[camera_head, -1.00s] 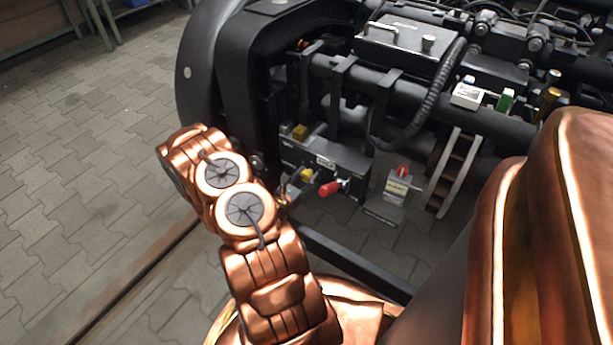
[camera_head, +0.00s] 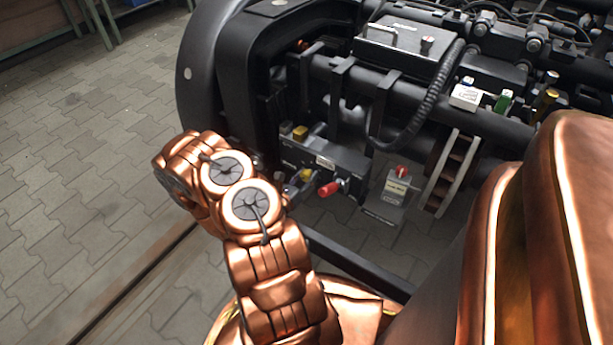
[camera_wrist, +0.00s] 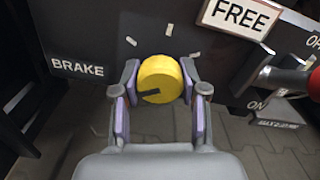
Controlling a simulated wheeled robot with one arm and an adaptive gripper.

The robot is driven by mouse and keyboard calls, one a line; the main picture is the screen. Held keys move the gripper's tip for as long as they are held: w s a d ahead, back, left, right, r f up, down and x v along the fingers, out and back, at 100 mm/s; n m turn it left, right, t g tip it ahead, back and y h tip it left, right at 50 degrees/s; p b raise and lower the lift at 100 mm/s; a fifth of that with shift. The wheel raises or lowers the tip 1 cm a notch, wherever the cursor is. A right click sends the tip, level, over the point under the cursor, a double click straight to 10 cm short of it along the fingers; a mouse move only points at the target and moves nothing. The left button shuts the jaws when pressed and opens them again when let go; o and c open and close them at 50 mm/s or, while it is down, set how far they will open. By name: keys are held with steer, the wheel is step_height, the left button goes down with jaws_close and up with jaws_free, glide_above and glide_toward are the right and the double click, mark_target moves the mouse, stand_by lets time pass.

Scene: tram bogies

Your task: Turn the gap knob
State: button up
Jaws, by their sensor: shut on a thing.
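The gap knob is a round yellow knob (camera_wrist: 160,80) on the front of a dark box. A dark pointer mark on it points left and slightly down in the wrist view. White tick marks are on the panel above and beside it. My gripper (camera_wrist: 159,88) is shut on the knob, one purple-padded finger on each side. In the head view the yellow knob (camera_head: 305,175) shows at the box's lower front, beside my arm, which hides most of my gripper.
A white FREE plate (camera_wrist: 236,15) is above right, and BRAKE lettering (camera_wrist: 77,68) is at left. A red-handled lever (camera_head: 330,188) is close to the right of the knob, by ON lettering. A grey unit with a red top (camera_head: 401,171) stands further right. Bogie frame surrounds the box.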

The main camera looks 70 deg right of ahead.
steer(key=o, duration=1.1)
steer(key=shift+o, duration=0.2)
steer(key=shift+v, duration=6)
steer(key=s+a+r+m+g+y+p, duration=0.1)
steer(key=a+r+m+g+y+p, duration=0.15)
steer(key=r+m+p, duration=0.65)
steer(key=s+a+r+g+y+p, duration=0.1)
steer(key=a+r+g+p, duration=0.2)
steer(key=r, duration=1.3)
steer(key=s+a+r+m+g+y+p, duration=0.15)
steer(key=r+m+p, duration=0.4)
steer(key=r, duration=0.65)
steer(key=s+a+r+m+t+y+p, duration=0.1)
steer(key=a+r+t+y+p, duration=0.3)
steer(key=a+r+p, duration=0.8)
steer(key=a+r+m+t+y+p, duration=0.3)
steer(key=a+r+t+y+p, duration=0.2)
steer(key=a+r, duration=1.3)
step_height(320, 180, up, 2)
steer(key=y+p, duration=0.3)
steer(key=p, duration=0.4)
steer(key=shift+s+a+r+y, duration=0.15)
steer(key=shift+s+a+y, duration=0.15)
steer(key=shift+s, duration=0.1)
